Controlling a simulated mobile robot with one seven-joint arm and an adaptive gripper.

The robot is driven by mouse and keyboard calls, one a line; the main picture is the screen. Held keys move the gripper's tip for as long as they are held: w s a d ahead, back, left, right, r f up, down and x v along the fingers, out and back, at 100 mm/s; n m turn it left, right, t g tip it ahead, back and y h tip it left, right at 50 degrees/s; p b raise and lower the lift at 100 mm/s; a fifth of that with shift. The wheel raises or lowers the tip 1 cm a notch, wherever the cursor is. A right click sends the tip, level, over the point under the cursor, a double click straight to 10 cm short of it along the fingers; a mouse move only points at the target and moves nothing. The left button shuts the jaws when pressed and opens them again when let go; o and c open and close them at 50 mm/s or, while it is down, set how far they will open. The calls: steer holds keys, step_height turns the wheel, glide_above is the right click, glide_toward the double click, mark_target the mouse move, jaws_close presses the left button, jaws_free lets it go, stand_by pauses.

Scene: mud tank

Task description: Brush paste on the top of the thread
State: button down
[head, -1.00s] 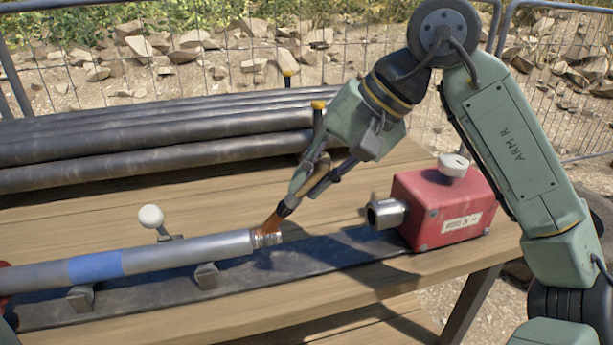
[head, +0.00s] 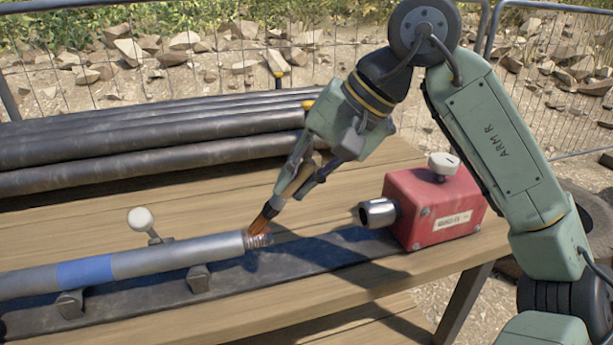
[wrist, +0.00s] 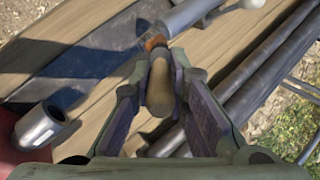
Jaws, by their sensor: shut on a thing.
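A grey pipe (head: 160,263) with a blue band lies on supports along a dark rail. Its threaded end (head: 259,240) points right, towards the red box. My gripper (head: 303,180) is shut on the wooden handle of a brush (head: 288,196), which also shows in the wrist view (wrist: 160,88). The brush slants down to the left. Its orange-brown bristles (head: 261,222) are at the upper side of the thread and appear to touch it. The bristles hide part of the thread. Paste cannot be made out. In the wrist view, the brush covers much of the pipe's end.
A red box (head: 433,207) with a metal socket (head: 377,212) and a pale knob stands right of the thread. The dark rail (head: 330,257) runs beneath the pipe. Several dark pipes (head: 150,150) lie stacked behind. A white-knobbed lever (head: 141,220) stands behind the pipe. The front of the wooden bench is clear.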

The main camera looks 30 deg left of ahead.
steer(key=shift+s+a, duration=0.3)
steer(key=shift+w+d+r, duration=0.1)
steer(key=shift+w+d, duration=0.3)
steer(key=shift+w, duration=0.05)
steer(key=shift+s+a, duration=0.4)
steer(key=shift+s, duration=0.05)
steer(key=shift+w+d, duration=0.85)
steer(key=shift+w, duration=0.15)
stand_by(0.7)
